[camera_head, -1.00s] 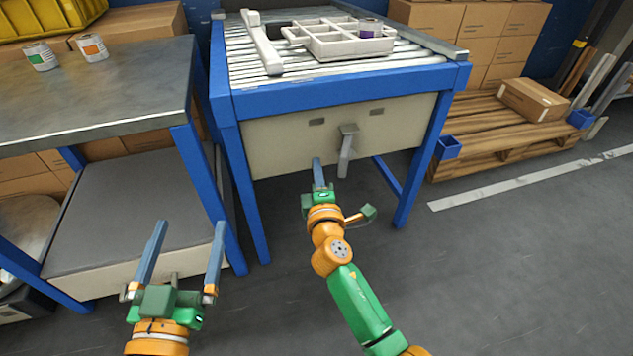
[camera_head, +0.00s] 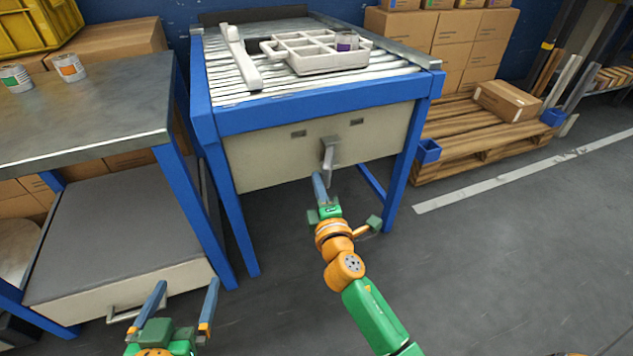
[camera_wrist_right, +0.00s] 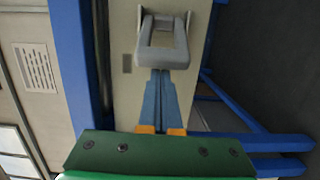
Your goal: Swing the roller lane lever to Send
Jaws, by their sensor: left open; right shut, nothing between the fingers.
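The grey roller lane lever (camera_head: 331,153) hangs on the beige front panel (camera_head: 260,160) of the blue-framed roller table, between two small dark plates. In the right wrist view the lever (camera_wrist_right: 163,55) is a grey loop-shaped handle. My right gripper (camera_head: 317,176) is shut and empty, with its fingertips just below and left of the lever in the head view. In the wrist view its fingers (camera_wrist_right: 160,75) reach the handle's lower bar; I cannot tell whether they touch. My left gripper (camera_head: 187,284) is open and empty, low at the left, away from the lever. Any Send marking is unreadable.
Rollers carry a white divided tray (camera_head: 318,60) and a pale bar (camera_head: 241,58). A metal-topped bench (camera_head: 90,115) with two cans stands left; a drawer handle shows by my left gripper. A wooden pallet (camera_head: 470,150) with boxes stands right. Open floor lies in front.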

